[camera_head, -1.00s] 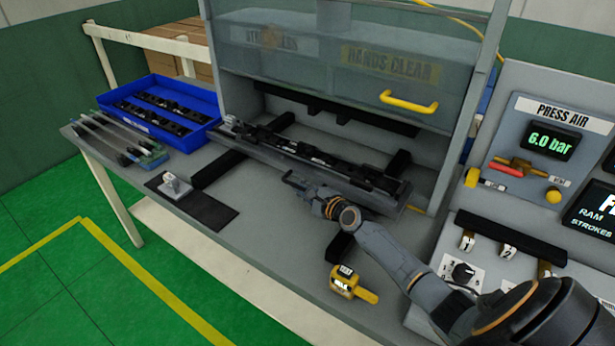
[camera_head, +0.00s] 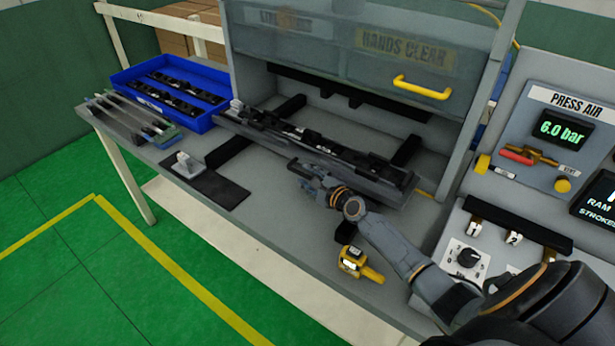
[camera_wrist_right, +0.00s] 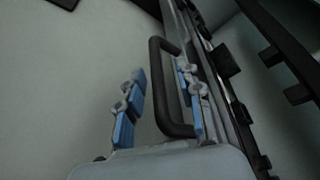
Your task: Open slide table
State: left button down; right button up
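The slide table (camera_head: 330,160) is a long dark tray carrying black trim parts, at the front of the press opening under the raised guard. Its dark D-shaped handle (camera_wrist_right: 160,88) shows in the right wrist view along the table's edge. My right gripper (camera_head: 302,172) is at the front side of the slide table. In the wrist view my right gripper (camera_wrist_right: 160,100) is open, with its blue-padded fingers on either side of the handle bar. A gap shows between the left finger and the bar; contact at the right finger cannot be told. My left gripper is out of view.
A guard with a yellow handle (camera_head: 422,88) hangs above. A blue bin (camera_head: 212,122) and slim strips (camera_head: 128,118) lie at left. A black mat (camera_head: 222,190) with a small white fixture and a yellow device (camera_head: 352,262) are on the bench. Control panels stand at right.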

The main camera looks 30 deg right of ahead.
jog(key=v, duration=1.2)
jog(key=shift+c, duration=0.2)
